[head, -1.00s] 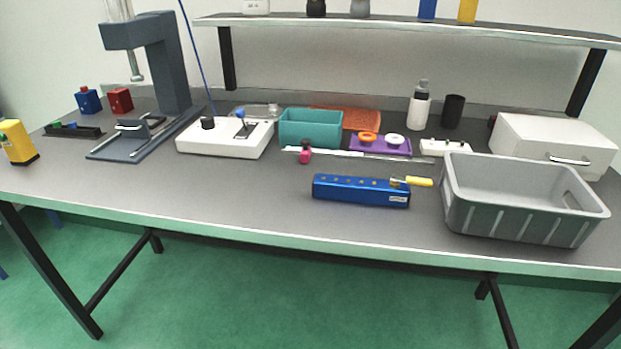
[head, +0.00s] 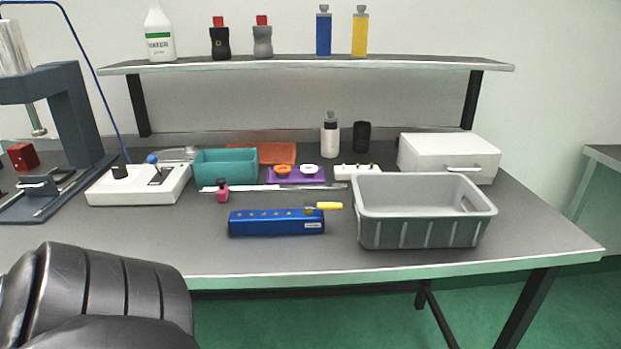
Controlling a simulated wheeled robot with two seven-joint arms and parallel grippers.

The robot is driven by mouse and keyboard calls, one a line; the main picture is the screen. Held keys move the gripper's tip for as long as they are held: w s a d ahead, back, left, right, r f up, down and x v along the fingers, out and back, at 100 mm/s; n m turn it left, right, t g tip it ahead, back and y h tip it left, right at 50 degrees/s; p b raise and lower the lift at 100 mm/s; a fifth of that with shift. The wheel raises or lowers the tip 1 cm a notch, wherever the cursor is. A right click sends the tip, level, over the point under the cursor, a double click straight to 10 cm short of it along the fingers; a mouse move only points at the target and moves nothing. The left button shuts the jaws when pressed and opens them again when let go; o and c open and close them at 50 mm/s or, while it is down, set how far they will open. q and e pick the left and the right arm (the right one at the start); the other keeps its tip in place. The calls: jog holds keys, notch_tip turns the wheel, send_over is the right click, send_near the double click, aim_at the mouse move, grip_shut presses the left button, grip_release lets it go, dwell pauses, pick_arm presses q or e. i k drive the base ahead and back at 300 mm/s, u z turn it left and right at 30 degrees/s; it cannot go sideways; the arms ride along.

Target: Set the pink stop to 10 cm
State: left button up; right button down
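The pink stop (head: 222,194) sits near the left end of a thin pale rail or ruler (head: 300,187) that lies across the bench, in front of the teal bin. It has a dark knob on top. The scale marks are too small to read. A large black ribbed part (head: 110,300) at the lower left of the head view is probably my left arm. It is well in front of the stop and apart from it. Neither gripper's fingers show.
A blue block with a yellow-handled tool (head: 277,222) lies in front of the rail. A grey crate (head: 425,238) stands to its right.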

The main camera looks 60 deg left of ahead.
aim_at(223, 193)
jog(key=z, duration=0.1)
jog(key=k, duration=1.05)
jog(key=u, duration=1.4)
jog(key=i, duration=0.4)
jog(key=u, duration=0.1)
